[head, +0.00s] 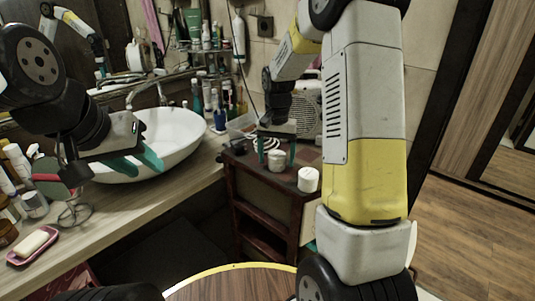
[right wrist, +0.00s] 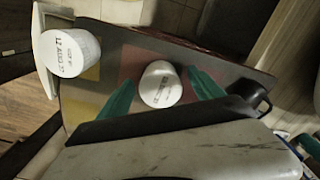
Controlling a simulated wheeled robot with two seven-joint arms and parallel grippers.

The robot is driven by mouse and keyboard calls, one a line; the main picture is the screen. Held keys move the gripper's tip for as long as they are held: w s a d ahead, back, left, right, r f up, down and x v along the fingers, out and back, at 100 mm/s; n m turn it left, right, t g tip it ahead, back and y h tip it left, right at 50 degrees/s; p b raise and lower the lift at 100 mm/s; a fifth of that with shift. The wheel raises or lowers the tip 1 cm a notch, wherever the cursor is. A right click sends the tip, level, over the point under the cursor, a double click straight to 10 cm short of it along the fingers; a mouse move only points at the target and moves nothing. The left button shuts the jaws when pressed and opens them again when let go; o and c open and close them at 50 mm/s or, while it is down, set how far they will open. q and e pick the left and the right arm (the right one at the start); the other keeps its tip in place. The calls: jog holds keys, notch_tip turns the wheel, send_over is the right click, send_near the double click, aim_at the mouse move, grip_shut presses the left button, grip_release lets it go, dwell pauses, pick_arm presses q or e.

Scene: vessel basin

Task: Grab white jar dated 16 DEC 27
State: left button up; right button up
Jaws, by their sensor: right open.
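Two white jars stand on a small dark red cabinet (head: 245,170). The nearer jar (head: 308,180) is at the cabinet's front right corner; in the right wrist view it is the left one (right wrist: 70,55), with dark print upside down that I cannot read surely. The other jar (head: 277,161) is between the teal fingers of my open right gripper (head: 277,153). In the right wrist view this jar (right wrist: 160,85) sits between the fingertips (right wrist: 160,92), its print too small to read; I cannot tell whether they touch it. My left gripper (head: 137,163) is open and empty by the basin.
A white basin (head: 165,135) is on the wooden counter (head: 120,205), with a soap dish (head: 32,246) and bottles at the left. A grey radio-like box (head: 307,103) stands behind the jars. A round table (head: 230,285) is at the front.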

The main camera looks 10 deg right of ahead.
jog(key=shift+f, duration=0.15)
jog(key=c, duration=1.4)
jog(key=shift+c, duration=0.4)
